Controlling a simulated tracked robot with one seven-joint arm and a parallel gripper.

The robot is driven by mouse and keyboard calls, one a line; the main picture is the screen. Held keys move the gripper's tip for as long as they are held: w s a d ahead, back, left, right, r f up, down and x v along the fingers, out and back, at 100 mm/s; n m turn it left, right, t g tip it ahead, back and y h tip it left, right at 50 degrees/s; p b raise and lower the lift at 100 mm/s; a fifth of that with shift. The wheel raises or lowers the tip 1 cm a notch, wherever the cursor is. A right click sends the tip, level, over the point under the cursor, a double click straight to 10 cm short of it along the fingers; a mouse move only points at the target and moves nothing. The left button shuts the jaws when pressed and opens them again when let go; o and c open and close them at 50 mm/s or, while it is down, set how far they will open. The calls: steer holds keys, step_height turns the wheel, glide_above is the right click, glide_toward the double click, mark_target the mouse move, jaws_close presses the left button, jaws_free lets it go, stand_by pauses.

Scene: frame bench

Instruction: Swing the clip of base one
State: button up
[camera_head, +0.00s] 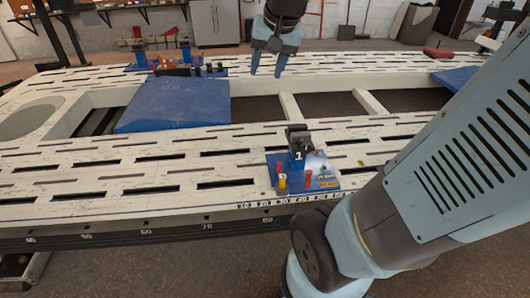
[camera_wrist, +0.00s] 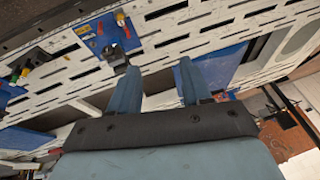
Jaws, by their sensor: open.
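Base one (camera_head: 327,182) is a blue plate on the near side of the white slotted bench, with a post marked 1 and red and yellow pegs. Its dark clip (camera_head: 298,137) sits on top of the post. In the wrist view, a blue base that looks like base one (camera_wrist: 92,42) is at the upper left, with the dark clip (camera_wrist: 116,58) on its lower side. My gripper (camera_head: 267,72) is open and empty, above the bench and apart from base one. Its two fingers (camera_wrist: 160,72) point up in the wrist view, to the right of the clip.
The bench (camera_head: 120,185) has wide openings and a blue panel (camera_head: 175,104). Another blue base with parts (camera_head: 195,69) stands at the far left. A further base with coloured pegs (camera_wrist: 12,92) shows at the wrist view's left edge. My arm covers the head view's right side.

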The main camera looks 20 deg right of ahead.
steer(key=w+d+f+m+g, duration=0.1)
steer(key=w+d+f+m, duration=0.15)
steer(key=w, duration=0.45)
steer(key=w+d+f+m, duration=0.2)
steer(key=w+f+m, duration=0.15)
steer(key=w, duration=0.45)
steer(key=m+g, duration=0.4)
steer(key=m, duration=0.9)
glide_above(278, 163)
step_height(278, 163, down, 50)
steer(key=shift+h, duration=0.4)
steer(key=f, duration=1.2)
steer(key=shift+d+f, duration=0.2)
jaws_close()
